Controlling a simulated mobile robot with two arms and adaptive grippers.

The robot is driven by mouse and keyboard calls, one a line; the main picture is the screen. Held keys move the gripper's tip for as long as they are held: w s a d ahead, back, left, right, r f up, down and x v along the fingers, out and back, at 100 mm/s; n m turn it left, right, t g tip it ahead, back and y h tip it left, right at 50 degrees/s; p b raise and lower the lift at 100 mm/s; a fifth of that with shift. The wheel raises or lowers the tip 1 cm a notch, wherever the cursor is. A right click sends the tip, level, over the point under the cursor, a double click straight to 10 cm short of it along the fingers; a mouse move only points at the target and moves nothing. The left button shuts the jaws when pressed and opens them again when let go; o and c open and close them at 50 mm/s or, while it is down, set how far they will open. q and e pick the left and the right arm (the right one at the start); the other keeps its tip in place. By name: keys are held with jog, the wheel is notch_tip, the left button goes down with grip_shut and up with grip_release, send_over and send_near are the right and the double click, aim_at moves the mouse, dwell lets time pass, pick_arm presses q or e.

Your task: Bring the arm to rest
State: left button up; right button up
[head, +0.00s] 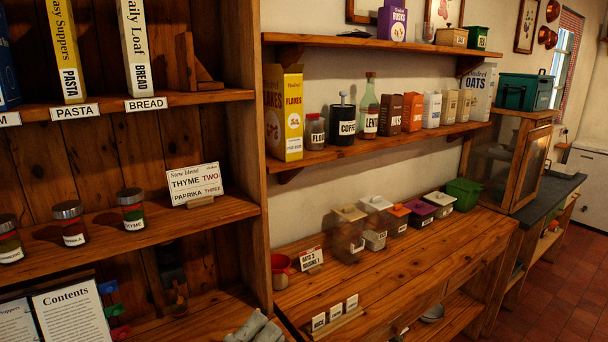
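Neither of my grippers can be made out in the head view. A pale grey rounded shape (252,328) shows at the bottom edge, in front of the lower pine shelf. I cannot tell whether it is part of my arm or a thing lying there. Spice jars stand on the middle shelf at the left: one at the far left (9,240), one beside it (70,224) and one further right (132,210). All three are upright with dark lids. A stew blend card (195,184) stands to their right.
A wooden counter (440,252) at the right holds lidded bins, a green crate (463,194), a red cup (281,271) and a small card (311,258). Packets and jars fill the wall shelf (370,147) above. A contents board (70,310) stands lower left. Tiled floor (565,285) is clear at right.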

pick_arm(q)
jog(key=s+f+m+g+y, duration=0.2)
jog(key=f+m+g+y, duration=0.15)
jog(key=f+m, duration=0.45)
jog(key=s+f+m+g+y, duration=0.3)
jog(key=f+m+g, duration=0.15)
jog(key=f, duration=0.85)
jog(key=s+a+f+g+y, duration=0.3)
jog(key=s+a+f+y, duration=0.25)
jog(key=a, duration=0.25)
jog(key=s+a+f+g+y, duration=0.2)
jog(key=s+a+f+y, duration=0.2)
jog(key=a+f, duration=0.35)
notch_tip(320, 180, down, 30)
jog(key=s+g+b, duration=0.1)
jog(key=b, duration=0.3)
jog(key=s+a+f+g+b, duration=0.1)
jog(key=s+a+f+b, duration=0.2)
jog(key=s+f, duration=1.4)
notch_tip(320, 180, down, 2)
jog(key=shift+f+m+g, duration=0.1)
jog(key=shift+m+g, duration=0.2)
jog(key=shift+m, duration=0.05)
pick_arm(e)
notch_tip(320, 180, down, 7)
jog(key=w, duration=0.1)
jog(key=shift+a+f, duration=0.15)
jog(key=shift+f, duration=0.05)
